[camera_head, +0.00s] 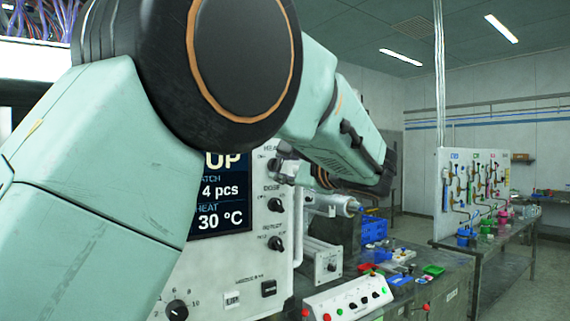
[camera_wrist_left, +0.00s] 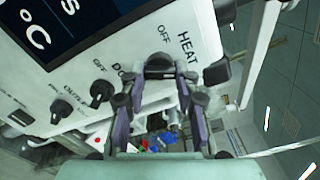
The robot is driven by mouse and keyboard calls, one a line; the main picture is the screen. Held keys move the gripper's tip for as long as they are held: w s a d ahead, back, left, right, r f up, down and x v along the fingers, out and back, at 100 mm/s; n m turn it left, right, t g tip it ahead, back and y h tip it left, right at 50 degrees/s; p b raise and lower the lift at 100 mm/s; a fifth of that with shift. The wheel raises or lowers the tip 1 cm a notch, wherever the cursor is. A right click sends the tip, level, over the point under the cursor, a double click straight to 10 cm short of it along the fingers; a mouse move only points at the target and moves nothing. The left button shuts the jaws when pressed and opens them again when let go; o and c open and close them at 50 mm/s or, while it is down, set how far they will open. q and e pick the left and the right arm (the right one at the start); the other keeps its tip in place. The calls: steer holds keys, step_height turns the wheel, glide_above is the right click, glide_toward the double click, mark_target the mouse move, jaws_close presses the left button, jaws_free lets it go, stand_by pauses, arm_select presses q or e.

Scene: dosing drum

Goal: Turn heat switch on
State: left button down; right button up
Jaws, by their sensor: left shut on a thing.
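The heat switch is a dark round knob (camera_wrist_left: 160,66) on the white control panel, beside the printed words HEAT and OFF in the left wrist view. In the head view the knob (camera_head: 273,165) shows at the panel's upper right, partly covered. My left gripper (camera_wrist_left: 162,84) is shut on this knob, with a finger on either side. In the head view the gripper (camera_head: 290,168) reaches the panel from the right, and my arm hides much of the panel. Which way the knob points cannot be told. My right gripper is not in view.
Below the heat knob sit the dose knob (camera_head: 275,198) and another knob (camera_head: 275,243). The screen (camera_head: 222,200) reads 30 °C. A white button box (camera_head: 348,298) and blue bins (camera_head: 374,230) stand at right. A tool board (camera_head: 476,190) is farther back.

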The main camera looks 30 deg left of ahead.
arm_select(q)
steer(key=shift+r+m, duration=0.2)
steer(key=shift+m, duration=0.5)
steer(key=c, duration=1.4)
jaws_free()
steer(key=shift+c, duration=0.2)
steer(key=o, duration=0.5)
steer(key=shift+a+f, duration=0.15)
steer(key=shift+a, duration=0.1)
steer(key=shift+c, duration=0.2)
steer(key=shift+d, duration=0.2)
